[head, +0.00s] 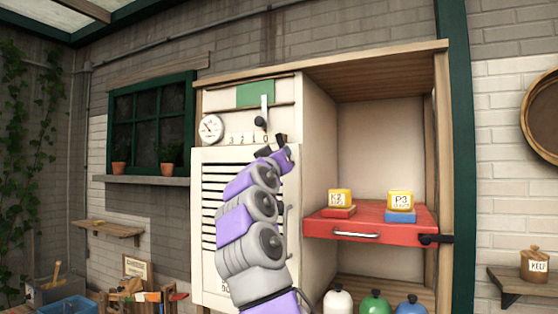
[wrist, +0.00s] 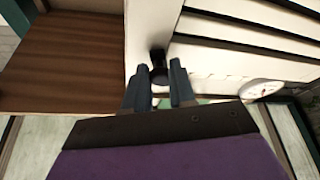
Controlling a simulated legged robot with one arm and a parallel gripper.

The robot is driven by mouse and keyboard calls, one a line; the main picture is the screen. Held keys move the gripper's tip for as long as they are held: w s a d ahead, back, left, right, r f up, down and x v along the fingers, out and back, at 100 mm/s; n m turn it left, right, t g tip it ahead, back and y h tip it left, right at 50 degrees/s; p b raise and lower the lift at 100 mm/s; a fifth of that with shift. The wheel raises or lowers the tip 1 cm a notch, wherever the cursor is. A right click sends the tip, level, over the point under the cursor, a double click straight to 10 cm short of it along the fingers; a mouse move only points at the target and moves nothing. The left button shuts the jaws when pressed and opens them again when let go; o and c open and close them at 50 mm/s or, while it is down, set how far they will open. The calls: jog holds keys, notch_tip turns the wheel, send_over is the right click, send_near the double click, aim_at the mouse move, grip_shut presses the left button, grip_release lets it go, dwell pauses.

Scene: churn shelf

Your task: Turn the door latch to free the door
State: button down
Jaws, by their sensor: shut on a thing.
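The louvred cabinet door (head: 209,255) hangs upright at the left of the cabinet and looks closed. It also shows in the wrist view (wrist: 240,50). In the head view my gripper (head: 268,148) is at the door's upper right corner, and my arm covers part of the door. In the wrist view my gripper (wrist: 161,74) has its two fingers on either side of a small dark latch knob (wrist: 158,58) at the door's edge. The fingers are shut on it. In the head view the latch is mostly hidden by my gripper.
Above the door are a gauge (head: 211,128), a number scale and a lever with a dark knob (head: 261,121). The air in front of the cabinet looks clear.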

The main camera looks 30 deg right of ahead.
jog(key=shift+s+r+n, duration=0.2)
jog(key=shift+r+n, duration=0.05)
jog(key=shift+n, duration=0.15)
jog(key=shift+n+y, duration=0.4)
jog(key=shift+n, duration=0.1)
jog(key=shift+s+d+n+t+y, duration=0.15)
jog(key=shift+d+n+t+y, duration=0.2)
jog(key=shift+n, duration=0.55)
jog(key=shift+p, duration=0.35)
jog(key=r+n+y+p, duration=0.1)
jog(key=n+p, duration=0.3)
jog(key=p, duration=0.3)
jog(key=s+d+r+n+y+p, duration=0.1)
jog(key=n+p, duration=0.3)
jog(key=p, duration=0.4)
jog(key=s+r+n+g+y+p, duration=0.1)
jog(key=r+n+y+p, duration=0.1)
jog(key=n+p, duration=0.2)
jog(key=shift+d+r+y+p, duration=0.15)
jog(key=shift+r+y+p, duration=0.15)
jog(key=shift+p, duration=1.6)
jog(key=shift+n+p, duration=0.3)
jog(key=shift+p, duration=0.35)
jog(key=shift+f, duration=0.1)
